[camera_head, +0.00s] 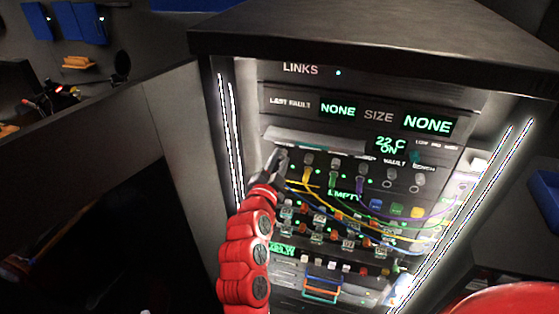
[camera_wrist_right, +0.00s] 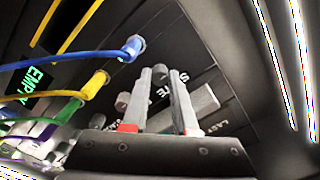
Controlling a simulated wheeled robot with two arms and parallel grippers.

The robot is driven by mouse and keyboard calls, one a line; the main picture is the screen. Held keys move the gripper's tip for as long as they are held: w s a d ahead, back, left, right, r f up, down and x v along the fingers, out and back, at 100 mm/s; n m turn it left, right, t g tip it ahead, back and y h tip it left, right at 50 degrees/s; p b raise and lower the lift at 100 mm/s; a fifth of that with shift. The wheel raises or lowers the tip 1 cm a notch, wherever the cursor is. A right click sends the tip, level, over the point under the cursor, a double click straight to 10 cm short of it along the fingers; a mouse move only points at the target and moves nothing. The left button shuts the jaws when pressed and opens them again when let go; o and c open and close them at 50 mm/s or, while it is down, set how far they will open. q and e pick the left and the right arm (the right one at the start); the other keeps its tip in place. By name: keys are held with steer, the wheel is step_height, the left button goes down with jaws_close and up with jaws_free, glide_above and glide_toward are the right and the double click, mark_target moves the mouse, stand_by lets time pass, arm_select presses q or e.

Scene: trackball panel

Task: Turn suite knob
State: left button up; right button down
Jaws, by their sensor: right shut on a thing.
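The rack panel (camera_head: 350,95) stands before me with lit displays and a row of small knobs. My right gripper (camera_head: 281,154) is at the left end of that row, below the "LAST FAULT" label. In the right wrist view the right gripper (camera_wrist_right: 160,74) has its two fingers on either side of a small grey knob, with lettering that looks like "SUITE" beside it. It is shut on this knob, which is mostly hidden by the fingers. The head view also hides it behind the gripper. My left gripper is not in view.
Yellow, green, purple and blue cables (camera_head: 390,212) hang across the panel just right of my gripper. A blue plug (camera_wrist_right: 132,46) sits close by in the wrist view. A pale bar (camera_head: 320,141) runs above the knobs. Lit strips (camera_head: 231,140) edge the cabinet.

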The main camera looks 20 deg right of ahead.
steer(key=n+b, duration=0.1)
steer(key=b, duration=0.3)
steer(key=n+b, duration=0.2)
steer(key=b, duration=0.2)
steer(key=shift+f+b, duration=0.35)
steer(key=shift+f, duration=0.05)
steer(key=shift+r+n, duration=0.15)
steer(key=shift+n, duration=0.45)
steer(key=n+b, duration=0.1)
steer(key=n, duration=0.2)
steer(key=shift+r+n, duration=0.15)
steer(key=shift+n, duration=0.25)
steer(key=n, duration=0.2)
steer(key=shift+n, duration=0.3)
steer(key=n, duration=0.3)
steer(key=shift+r+n, duration=0.1)
steer(key=shift+n, duration=0.2)
steer(key=shift+n+p, duration=0.7)
steer(key=shift+n, duration=1.1)
